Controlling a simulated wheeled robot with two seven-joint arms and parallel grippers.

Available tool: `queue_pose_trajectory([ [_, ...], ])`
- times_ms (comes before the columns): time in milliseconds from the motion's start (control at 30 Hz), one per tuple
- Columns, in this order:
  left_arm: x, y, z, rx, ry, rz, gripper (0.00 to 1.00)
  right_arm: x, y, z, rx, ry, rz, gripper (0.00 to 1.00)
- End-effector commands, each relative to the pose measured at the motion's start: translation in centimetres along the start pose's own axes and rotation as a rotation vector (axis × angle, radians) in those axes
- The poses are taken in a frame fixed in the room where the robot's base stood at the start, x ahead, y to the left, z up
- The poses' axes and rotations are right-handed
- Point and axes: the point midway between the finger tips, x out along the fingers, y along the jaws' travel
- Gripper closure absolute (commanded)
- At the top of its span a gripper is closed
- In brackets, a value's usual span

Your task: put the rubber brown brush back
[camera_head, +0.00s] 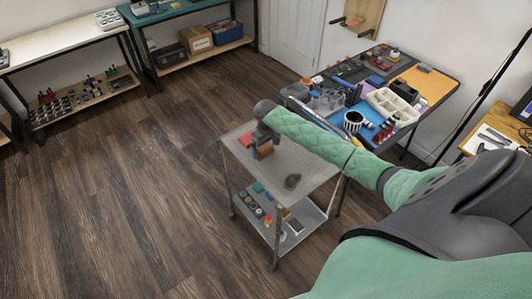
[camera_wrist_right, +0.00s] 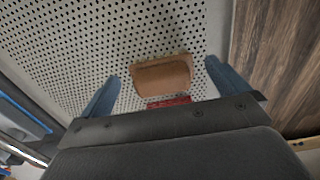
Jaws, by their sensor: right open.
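A brown block-like piece (camera_head: 264,150), which I take to be the brown brush, rests on the top shelf of the grey cart (camera_head: 310,172). In the right wrist view the brown piece (camera_wrist_right: 162,75) lies between the two blue fingers of my right gripper (camera_wrist_right: 162,69), with gaps on both sides. The gripper is open and holds nothing. My left gripper is not in view.
A red item (camera_head: 246,139) lies beside the gripper; red also shows near the brown piece (camera_wrist_right: 168,101). The lower shelf holds several small items. A cluttered worktable (camera_head: 438,82) stands behind. The floor at left is clear.

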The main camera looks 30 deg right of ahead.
Motion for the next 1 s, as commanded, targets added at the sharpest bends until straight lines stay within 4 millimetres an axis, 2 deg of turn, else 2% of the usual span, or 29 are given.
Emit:
queue_pose_trajectory([
  [33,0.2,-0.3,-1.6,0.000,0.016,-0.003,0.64,-0.7,0.1,-0.1,-0.001,0.003,0.001,0.00],
  [200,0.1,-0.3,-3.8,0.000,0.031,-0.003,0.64,-4.1,0.1,-0.1,-0.001,0.003,0.001,0.00],
  [400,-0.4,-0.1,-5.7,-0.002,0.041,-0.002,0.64,-7.3,0.1,-0.1,-0.001,0.002,0.000,0.00],
  [500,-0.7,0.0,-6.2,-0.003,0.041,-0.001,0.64,-8.2,0.0,-0.1,0.000,0.001,-0.001,0.00],
  [700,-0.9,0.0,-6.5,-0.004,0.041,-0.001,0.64,-9.0,0.0,0.0,0.000,0.000,-0.001,0.00],
  [1000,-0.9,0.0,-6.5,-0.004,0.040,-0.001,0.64,-9.0,0.0,0.0,0.000,0.000,-0.001,0.00],
])
